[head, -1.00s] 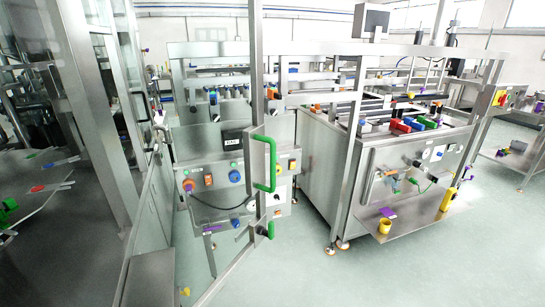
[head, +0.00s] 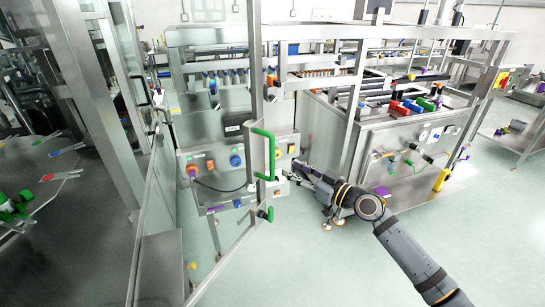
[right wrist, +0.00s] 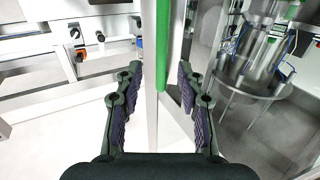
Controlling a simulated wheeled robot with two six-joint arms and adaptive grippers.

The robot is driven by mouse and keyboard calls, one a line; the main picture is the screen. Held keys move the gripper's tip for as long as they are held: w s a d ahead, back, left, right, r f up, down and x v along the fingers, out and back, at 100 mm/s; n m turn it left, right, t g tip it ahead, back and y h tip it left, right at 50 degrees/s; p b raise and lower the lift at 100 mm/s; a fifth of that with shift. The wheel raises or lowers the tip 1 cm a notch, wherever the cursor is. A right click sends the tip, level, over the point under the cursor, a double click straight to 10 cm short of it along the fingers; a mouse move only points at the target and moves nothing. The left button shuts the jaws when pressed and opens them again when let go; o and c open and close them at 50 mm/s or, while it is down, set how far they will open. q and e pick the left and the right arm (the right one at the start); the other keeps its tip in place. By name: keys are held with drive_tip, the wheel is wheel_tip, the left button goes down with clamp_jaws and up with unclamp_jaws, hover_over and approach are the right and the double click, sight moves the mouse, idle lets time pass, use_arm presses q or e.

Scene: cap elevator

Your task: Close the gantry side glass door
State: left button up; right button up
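The glass door, with a grey metal frame (head: 255,75), stands open in the middle of the head view, its clear pane angled toward me. A green upright handle (head: 271,155) is on its edge, and a smaller green handle (head: 270,214) sits lower. My right gripper (head: 290,174) is just right of the upright handle. In the right wrist view, my right gripper (right wrist: 159,75) is open, with the green handle (right wrist: 163,45) and the door frame lined up between its fingers. I cannot tell whether the fingers reach around the handle. My left gripper is out of view.
A steel machine with a control panel (head: 230,160) stands behind the door. A steel bench (head: 328,130) with red, blue and green blocks is to the right. A thick steel post (head: 90,110) stands at left. The floor (head: 330,265) in front is clear.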

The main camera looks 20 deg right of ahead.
drive_tip(key=p, duration=0.4)
hover_over(272, 176)
drive_tip(key=shift+w+d+r, duration=0.1)
drive_tip(key=shift+w+d, duration=0.15)
drive_tip(key=shift+w+a, duration=0.1)
drive_tip(key=shift+w, duration=0.1)
clamp_jaws()
